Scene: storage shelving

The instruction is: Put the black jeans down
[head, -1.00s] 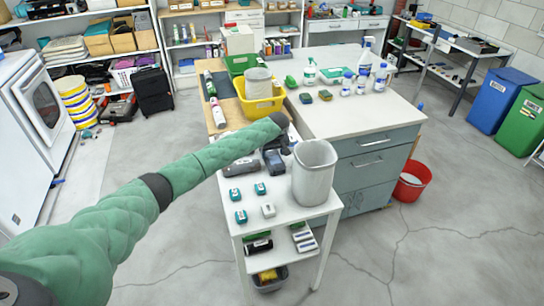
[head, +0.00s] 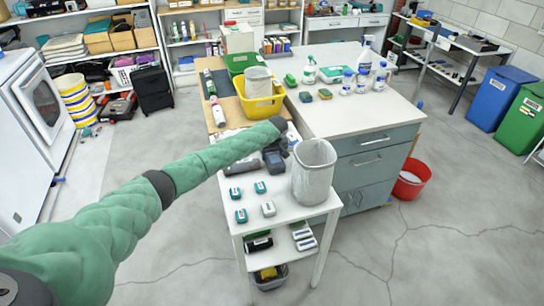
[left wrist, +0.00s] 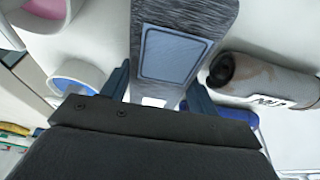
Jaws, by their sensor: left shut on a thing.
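A dark grey, streaked, cloth-like piece with a blue-grey patch, which I take for the black jeans (left wrist: 185,14), shows at the top middle of the left wrist view. My left gripper (left wrist: 160,88) has its fingers on either side of this piece and is shut on it. In the head view my left gripper (head: 285,147) is over the white table (head: 290,218), just behind the grey bin. The jeans are not clearly made out there, among dark shapes beside the gripper. My right gripper is not in view.
A tall grey bin (head: 314,172) stands close to the gripper on the white table. Several small teal and white boxes lie at its front left. A yellow crate (head: 259,104) stands behind. A bottle-like thing (left wrist: 262,80) lies right of the jeans in the left wrist view.

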